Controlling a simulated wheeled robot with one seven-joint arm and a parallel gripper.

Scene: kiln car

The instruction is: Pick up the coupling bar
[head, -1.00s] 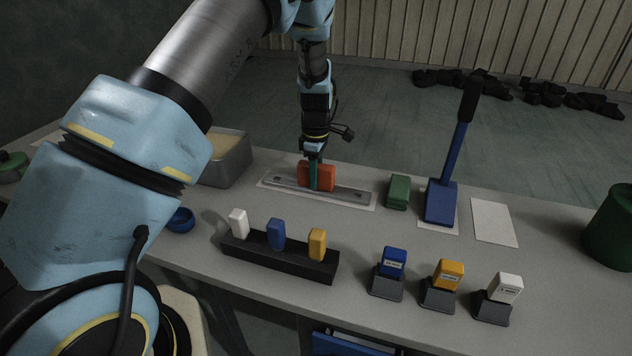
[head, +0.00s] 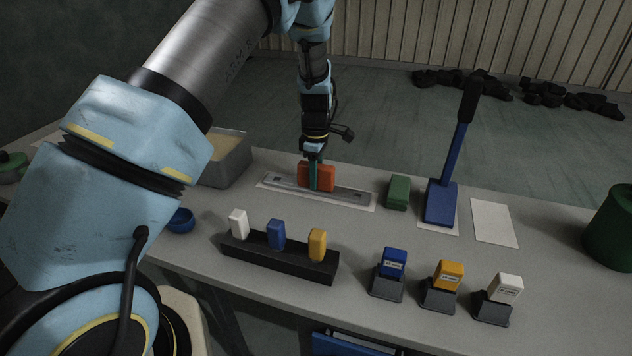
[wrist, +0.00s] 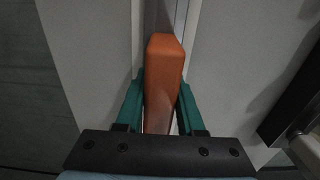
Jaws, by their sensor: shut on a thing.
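The coupling bar (head: 347,192) is a long grey metal bar with an orange block grip (head: 328,177) in its middle. It is over a white sheet near the back of the bench; I cannot tell whether it is touching the sheet or just above it. My gripper (head: 314,184) points down from above, its green fingers shut on the orange grip. In the wrist view the grip (wrist: 163,75) is between the two fingers (wrist: 161,95), and part of the bar shows beyond it, partly hidden by the grip.
A green block (head: 398,192) and a blue long-handled tool (head: 441,203) stand to the right. A grey tray (head: 228,164) is to the left. A black rack (head: 280,262) with white, blue and yellow pieces is in front. A bare white sheet (head: 494,222) lies further right.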

